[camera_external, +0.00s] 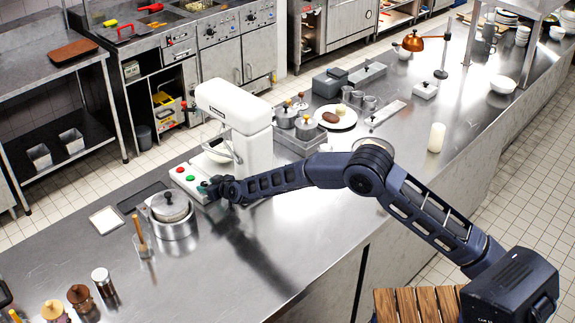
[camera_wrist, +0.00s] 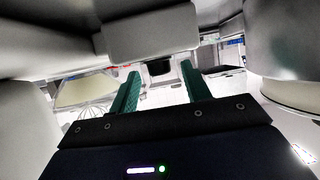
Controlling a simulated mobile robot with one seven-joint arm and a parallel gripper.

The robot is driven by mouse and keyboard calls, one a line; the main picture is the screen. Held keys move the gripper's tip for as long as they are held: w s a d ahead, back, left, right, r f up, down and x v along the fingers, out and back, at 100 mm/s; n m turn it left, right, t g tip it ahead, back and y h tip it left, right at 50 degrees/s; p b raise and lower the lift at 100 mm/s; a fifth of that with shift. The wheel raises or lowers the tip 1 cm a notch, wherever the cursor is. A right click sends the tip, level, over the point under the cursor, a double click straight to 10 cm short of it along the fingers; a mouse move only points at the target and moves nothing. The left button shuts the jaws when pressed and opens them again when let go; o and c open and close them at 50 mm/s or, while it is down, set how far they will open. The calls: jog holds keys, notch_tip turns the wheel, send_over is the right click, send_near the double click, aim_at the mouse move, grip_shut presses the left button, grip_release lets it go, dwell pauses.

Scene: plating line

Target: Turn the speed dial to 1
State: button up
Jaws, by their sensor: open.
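The white stand mixer (camera_external: 232,103) stands on the steel counter (camera_external: 330,225), its control base (camera_external: 172,180) towards the left. A red button (camera_external: 180,169) and a green button (camera_external: 190,178) show on the base. My gripper (camera_external: 207,188) is at the end of the base, just right of the green button, and covers that part of the panel. In the wrist view its two green fingers (camera_wrist: 160,69) are open and apart. A dark block (camera_wrist: 160,67) shows between the fingertips; it may be the speed dial. I cannot tell whether the fingers touch it, and no dial marks are readable.
A lidded pot (camera_external: 171,215) stands close left of my gripper. A brown-handled tool (camera_external: 141,236) and a jar (camera_external: 103,282) stand nearer the front. The mixer's bowl (camera_external: 217,153) is behind my gripper. The counter to the front right is clear.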

jog(key=shift+w+a, duration=0.1)
jog(key=shift+c, duration=0.2)
jog(key=c, duration=0.9)
jog(key=shift+f, duration=0.1)
jog(key=shift+c, duration=0.2)
